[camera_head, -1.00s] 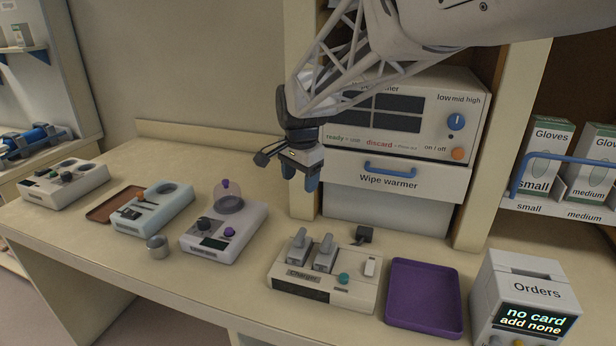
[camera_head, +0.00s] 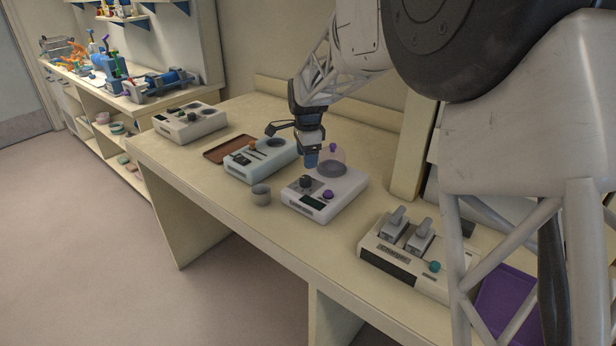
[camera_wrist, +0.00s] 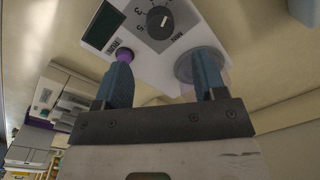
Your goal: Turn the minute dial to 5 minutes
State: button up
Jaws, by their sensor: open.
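The minute dial is a dark round knob (camera_head: 305,182) with a white pointer mark, on a white device (camera_head: 345,192). In the wrist view the dial (camera_wrist: 158,21) is at the top, ringed by printed numbers and lettering; which number the mark points to is unclear. The device also has a dark display (camera_wrist: 103,25), a purple button (camera_wrist: 124,55) and a round grey plate (camera_wrist: 198,64) under a clear dome with a purple knob. My gripper (camera_head: 310,162) hangs above the device, behind the dial. Its blue fingers (camera_wrist: 163,78) are apart and empty, clear of the dial.
A small metal cup (camera_head: 261,195) stands left of the device. A light-blue device (camera_head: 258,165), a brown tray (camera_head: 226,150) and another white device (camera_head: 190,122) are farther left. A charger (camera_head: 410,250) and purple tray (camera_head: 505,310) are to the right. Bare counter lies in front.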

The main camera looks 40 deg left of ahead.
aim_at(306, 178)
jog(key=shift+a+f, duration=0.1)
dwell(0.3)
jog(key=shift+a+f, duration=0.1)
jog(key=shift+f, duration=3.75)
jog(key=shift+c, duration=0.4)
jog(key=c, duration=0.8)
jog(key=shift+c, duration=0.2)
